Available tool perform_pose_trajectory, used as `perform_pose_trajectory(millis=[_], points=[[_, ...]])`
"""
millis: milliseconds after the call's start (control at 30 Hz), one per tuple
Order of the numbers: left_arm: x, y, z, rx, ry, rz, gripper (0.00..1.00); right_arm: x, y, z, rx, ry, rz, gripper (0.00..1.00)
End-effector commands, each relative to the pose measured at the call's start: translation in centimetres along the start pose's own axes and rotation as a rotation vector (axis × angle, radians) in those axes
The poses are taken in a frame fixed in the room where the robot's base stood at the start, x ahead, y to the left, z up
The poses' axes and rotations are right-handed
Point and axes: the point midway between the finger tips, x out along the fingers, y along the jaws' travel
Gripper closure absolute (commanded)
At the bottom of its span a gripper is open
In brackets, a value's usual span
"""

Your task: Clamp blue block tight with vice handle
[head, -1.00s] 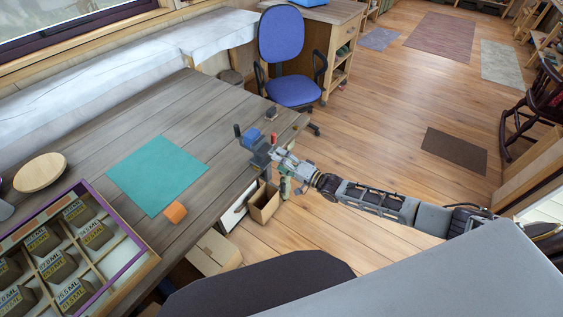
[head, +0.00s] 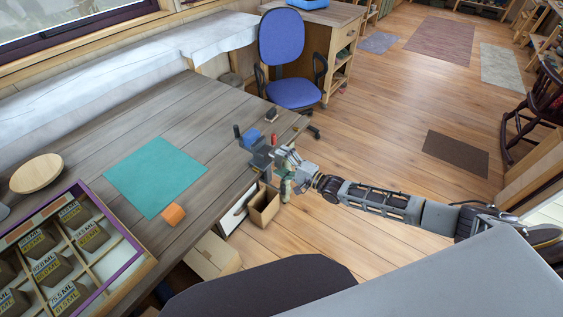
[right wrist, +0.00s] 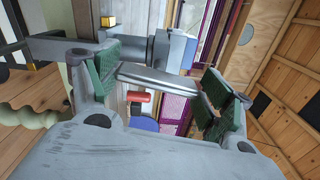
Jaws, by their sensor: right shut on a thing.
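The grey vice (head: 261,158) is mounted at the right edge of the wooden workbench. The blue block (head: 252,138) sits at the top of the vice; a blue face beside the vice's grey body shows in the right wrist view (right wrist: 181,50). My right gripper (head: 284,162) is at the outer side of the vice, beyond the bench edge. In the right wrist view its green-padded fingers are shut on the grey bar of the vice handle (right wrist: 158,80). Whether the jaws touch the block tightly cannot be told. My left gripper is not in view.
A teal mat (head: 156,177) and an orange block (head: 173,214) lie on the bench. A compartment tray (head: 133,245) with labelled blocks is at the lower left, a round wooden plate (head: 37,173) behind it. An open cardboard box (head: 264,207) is below the vice. A blue chair (head: 283,45) stands beyond.

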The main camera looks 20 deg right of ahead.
Motion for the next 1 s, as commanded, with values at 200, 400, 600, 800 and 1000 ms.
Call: perform_pose_trajectory(millis=[200, 400, 600, 800, 1000], points=[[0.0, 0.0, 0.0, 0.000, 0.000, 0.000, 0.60, -0.1, 0.3, 0.2, 0.001, -0.002, 0.006, 0.14], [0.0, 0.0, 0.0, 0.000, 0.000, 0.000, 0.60, -0.1, 0.2, 0.1, -0.001, -0.001, 0.004, 0.00], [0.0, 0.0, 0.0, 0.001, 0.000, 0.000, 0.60, 0.0, 0.1, 0.0, -0.001, 0.000, 0.002, 0.00], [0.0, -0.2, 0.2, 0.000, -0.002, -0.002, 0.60, -0.2, 0.1, 0.0, -0.002, 0.000, 0.002, 0.00], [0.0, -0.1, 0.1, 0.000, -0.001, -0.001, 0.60, -1.3, 0.1, 0.0, -0.001, 0.000, 0.001, 0.00]])
